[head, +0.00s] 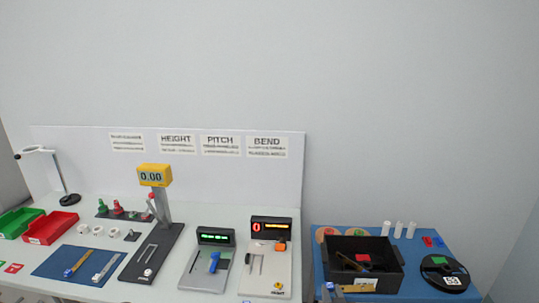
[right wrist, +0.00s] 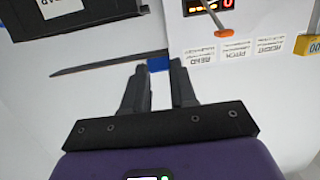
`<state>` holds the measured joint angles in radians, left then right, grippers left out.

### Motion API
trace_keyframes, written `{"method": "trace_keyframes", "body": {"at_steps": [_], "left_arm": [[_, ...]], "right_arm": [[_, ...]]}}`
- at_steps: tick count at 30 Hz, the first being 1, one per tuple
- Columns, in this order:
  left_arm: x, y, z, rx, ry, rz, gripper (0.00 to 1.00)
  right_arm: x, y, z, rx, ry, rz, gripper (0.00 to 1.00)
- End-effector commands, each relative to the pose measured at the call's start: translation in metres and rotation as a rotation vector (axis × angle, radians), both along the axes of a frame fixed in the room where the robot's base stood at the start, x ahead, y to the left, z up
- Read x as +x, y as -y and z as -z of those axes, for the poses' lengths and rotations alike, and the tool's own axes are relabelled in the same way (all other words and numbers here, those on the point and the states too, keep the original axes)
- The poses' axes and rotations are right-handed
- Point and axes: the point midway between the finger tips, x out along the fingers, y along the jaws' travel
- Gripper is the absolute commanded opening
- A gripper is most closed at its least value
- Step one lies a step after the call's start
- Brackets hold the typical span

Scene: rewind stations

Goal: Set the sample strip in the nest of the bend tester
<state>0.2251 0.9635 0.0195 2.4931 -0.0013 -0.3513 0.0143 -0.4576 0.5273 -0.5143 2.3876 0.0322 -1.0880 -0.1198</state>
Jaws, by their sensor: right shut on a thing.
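My right gripper (right wrist: 158,72) is shut on a blue tab (right wrist: 157,63), from which a thin dark strip (right wrist: 105,62) sticks out to the left in the right wrist view. I take it to be the sample strip. My left gripper is not in view.
The black bin (head: 393,278), holding a few small pieces, stands on a blue table (head: 410,297) beside a black reel (head: 444,274). The pitch station (head: 212,262) and height gauge (head: 155,260) stand left of the bend tester. A gap separates the tables.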

Motion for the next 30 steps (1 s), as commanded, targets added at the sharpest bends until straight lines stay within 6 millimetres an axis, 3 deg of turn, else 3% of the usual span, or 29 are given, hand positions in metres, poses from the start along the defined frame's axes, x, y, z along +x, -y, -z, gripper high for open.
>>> {"method": "trace_keyframes", "body": {"at_steps": [3, 12, 24, 30], "left_arm": [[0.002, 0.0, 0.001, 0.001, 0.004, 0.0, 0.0], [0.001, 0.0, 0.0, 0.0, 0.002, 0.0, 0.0], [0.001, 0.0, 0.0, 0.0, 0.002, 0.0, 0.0], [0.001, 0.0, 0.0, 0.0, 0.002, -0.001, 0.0]], "right_arm": [[-0.009, 0.0, 0.027, -0.009, -0.006, 0.002, 0.0], [-0.04, 0.001, 0.081, 0.0, -0.006, -0.002, 0.0], [-0.05, 0.001, 0.094, 0.01, -0.001, -0.001, 0.0], [-0.056, 0.0, 0.118, 0.007, -0.005, -0.005, 0.0]]}}
